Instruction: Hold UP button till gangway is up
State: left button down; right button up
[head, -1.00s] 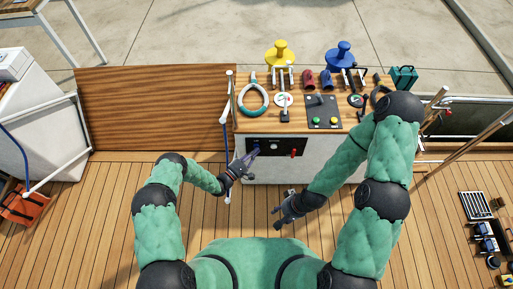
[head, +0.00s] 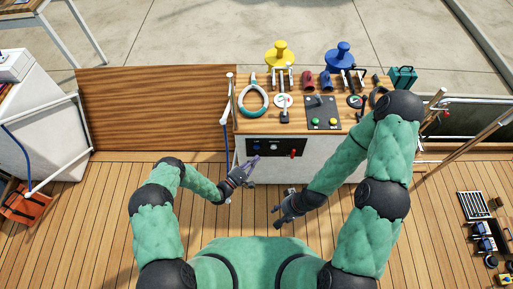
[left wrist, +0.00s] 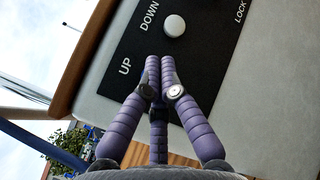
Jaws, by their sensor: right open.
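The black control panel (head: 292,145) is on the front of the console; in the left wrist view the panel (left wrist: 205,50) carries the words UP (left wrist: 125,67) and DOWN (left wrist: 149,15). A white button (left wrist: 174,26) sits by DOWN. My left gripper (head: 256,158) is just before the panel's lower left part, its purple fingers shut together and empty. In the left wrist view its tips (left wrist: 160,60) cover the spot beside UP; I cannot tell whether they touch. My right gripper (head: 279,210) is open, low before the console. A wide wooden board (head: 155,110), possibly the gangway, is at left.
The console top (head: 245,125) holds levers, winches and a ring. A red switch (head: 293,153) is at the panel's right end. A white post (head: 230,105) stands left of the console. An orange bag (head: 24,204) is at far left. The deck between is clear.

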pick_arm(q)
jog(key=s, duration=0.2)
jog(key=shift+s+p, duration=0.35)
jog(key=shift+s, duration=0.05)
dwell(0.6)
